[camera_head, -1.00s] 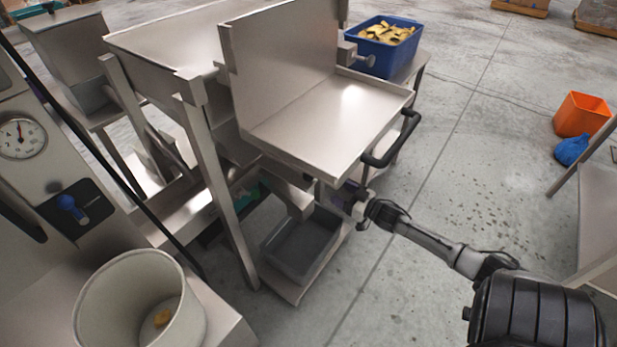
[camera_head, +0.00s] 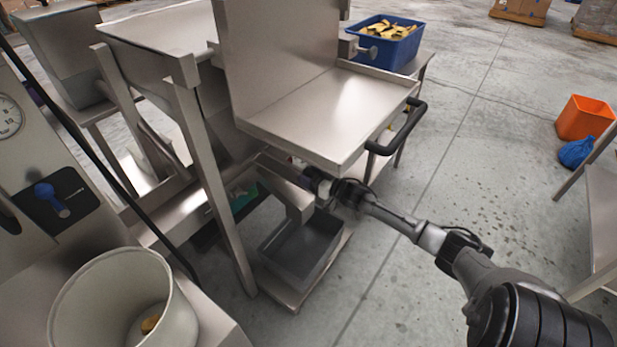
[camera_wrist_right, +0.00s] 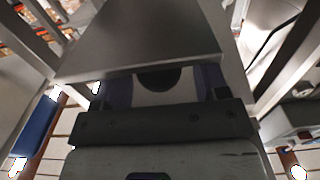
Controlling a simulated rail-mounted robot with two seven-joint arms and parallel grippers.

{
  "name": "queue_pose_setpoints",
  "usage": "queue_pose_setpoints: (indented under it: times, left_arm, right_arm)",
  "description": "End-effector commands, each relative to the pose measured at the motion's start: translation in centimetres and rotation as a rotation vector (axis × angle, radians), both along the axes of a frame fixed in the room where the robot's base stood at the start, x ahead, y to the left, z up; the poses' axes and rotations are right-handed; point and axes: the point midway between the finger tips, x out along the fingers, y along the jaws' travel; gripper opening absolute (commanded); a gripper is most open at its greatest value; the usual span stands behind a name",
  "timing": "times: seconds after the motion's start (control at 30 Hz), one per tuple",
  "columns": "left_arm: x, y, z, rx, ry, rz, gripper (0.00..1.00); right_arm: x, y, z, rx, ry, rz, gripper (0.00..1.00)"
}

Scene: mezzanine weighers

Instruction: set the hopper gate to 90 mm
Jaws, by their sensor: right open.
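The hopper assembly is bare steel in the head view. It has a tall upright plate (camera_head: 275,45) and a flat tray-like shelf (camera_head: 320,110) with a black bar handle (camera_head: 397,128) on its right end. A screw knob (camera_head: 368,50) sticks out behind the plate. I cannot tell which part is the gate, and no millimetre scale is legible. My right gripper (camera_head: 315,184) is below the shelf, beside a steel channel (camera_head: 288,192); its fingertips are partly hidden. In the right wrist view the open jaws (camera_wrist_right: 163,85) face a broad steel plate (camera_wrist_right: 145,40); contact is unclear. My left gripper is out of view.
A grey bin (camera_head: 300,250) stands under the channel. A blue crate (camera_head: 385,52) of yellow pieces stands behind the shelf. A white bucket (camera_head: 120,300) and a dial panel (camera_head: 40,190) are at left. Open floor (camera_head: 480,190) lies right, with an orange bin (camera_head: 583,118).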

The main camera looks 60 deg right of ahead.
Motion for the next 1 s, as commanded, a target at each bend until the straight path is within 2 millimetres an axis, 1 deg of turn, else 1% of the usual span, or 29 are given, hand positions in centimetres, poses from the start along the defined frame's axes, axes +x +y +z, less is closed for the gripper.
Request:
queue_pose_setpoints:
  times: [0.03,0.2,0.53,1.0]
  left_arm:
    - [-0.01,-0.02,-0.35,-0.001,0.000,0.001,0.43]
    - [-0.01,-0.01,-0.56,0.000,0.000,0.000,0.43]
    - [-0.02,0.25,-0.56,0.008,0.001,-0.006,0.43]
    - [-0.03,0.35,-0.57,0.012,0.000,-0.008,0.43]
  right_arm:
    - [0.34,-0.10,-0.08,-0.002,-0.001,-0.001,0.67]
    - [0.91,-0.12,0.00,-0.002,0.000,0.000,0.67]
    - [0.99,-0.12,0.04,-0.002,0.000,-0.001,0.66]
    - [0.98,-0.11,0.03,-0.001,0.000,0.000,0.21]
